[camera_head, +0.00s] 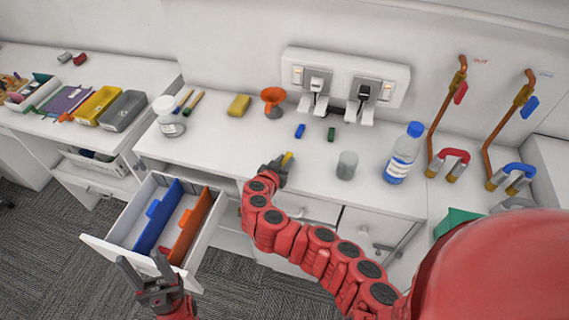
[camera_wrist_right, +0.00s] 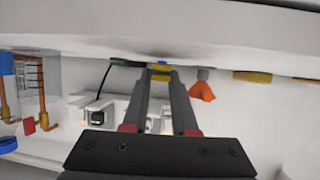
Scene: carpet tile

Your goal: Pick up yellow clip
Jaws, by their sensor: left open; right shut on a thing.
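The yellow clip (camera_head: 288,158) is between the fingertips of my right gripper (camera_head: 281,161), over the front part of the white counter (camera_head: 225,148). In the right wrist view, the fingers of my right gripper (camera_wrist_right: 160,80) are shut on the yellow clip (camera_wrist_right: 160,71). I cannot tell how high the clip is above the counter. My left gripper (camera_head: 141,260) is open and empty, in front of the open drawer (camera_head: 97,246) at lower left.
A blue clip (camera_head: 299,131) and a green clip (camera_head: 331,134) lie behind my right gripper. The drawer holds blue (camera_head: 158,215) and orange (camera_head: 190,226) dividers.

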